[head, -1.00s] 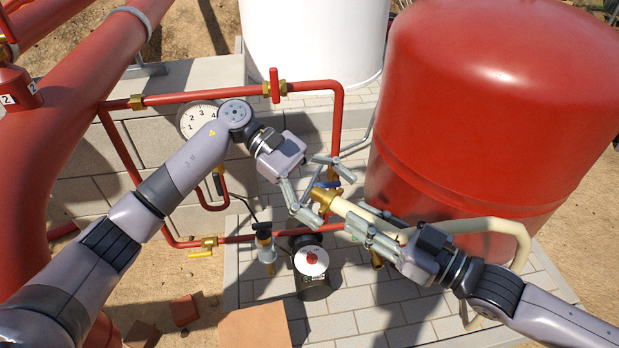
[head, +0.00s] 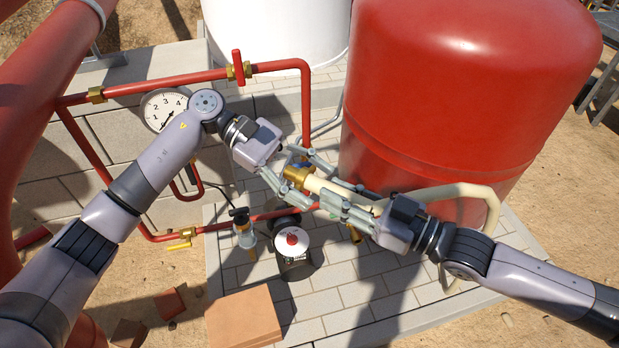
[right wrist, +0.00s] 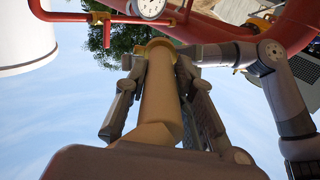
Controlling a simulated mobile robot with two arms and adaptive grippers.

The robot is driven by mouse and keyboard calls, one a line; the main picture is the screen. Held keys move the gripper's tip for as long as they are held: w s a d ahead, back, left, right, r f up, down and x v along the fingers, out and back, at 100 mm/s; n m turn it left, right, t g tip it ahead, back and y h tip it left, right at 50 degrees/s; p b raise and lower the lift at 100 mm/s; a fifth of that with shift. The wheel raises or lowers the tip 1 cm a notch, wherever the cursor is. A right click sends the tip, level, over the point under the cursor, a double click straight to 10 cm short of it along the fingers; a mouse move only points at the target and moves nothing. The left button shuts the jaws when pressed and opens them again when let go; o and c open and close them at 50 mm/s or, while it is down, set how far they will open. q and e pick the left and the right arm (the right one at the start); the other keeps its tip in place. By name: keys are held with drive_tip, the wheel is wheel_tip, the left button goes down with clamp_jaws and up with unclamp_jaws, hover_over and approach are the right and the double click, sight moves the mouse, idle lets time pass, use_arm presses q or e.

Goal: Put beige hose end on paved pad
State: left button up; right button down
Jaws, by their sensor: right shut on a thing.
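The beige hose end (head: 328,188), a beige tube with a brass fitting (head: 297,176), is held above the paved pad (head: 340,297). My right gripper (head: 345,202) is shut on it. In the right wrist view the hose end (right wrist: 160,100) lies between its fingers, with the brass fitting (right wrist: 159,46) at the far end. My left gripper (head: 304,180) has its fingers spread on either side of the brass fitting; whether they touch it is unclear. The hose loops back behind my right gripper, beside the red tank.
A large red tank (head: 450,90) stands behind the hose. Red pipes (head: 190,80) with a gauge (head: 163,110) run at the left. A black device with a white top (head: 292,243) and a terracotta slab (head: 244,316) stand at the front left. The front pad is clear.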

use_arm(q)
drive_tip(key=shift+w, duration=0.15)
drive_tip(key=c, duration=0.8)
use_arm(e)
drive_tip(key=shift+s+a+r, duration=0.15)
drive_tip(key=shift+s+a, duration=0.05)
use_arm(q)
drive_tip(key=shift+d+r, duration=0.1)
drive_tip(key=shift+c, duration=0.5)
use_arm(e)
drive_tip(key=c, duration=1.4)
unclamp_jaws()
drive_tip(key=shift+o, duration=0.6)
drive_tip(key=shift+w+d, duration=0.1)
drive_tip(key=shift+d, duration=0.1)
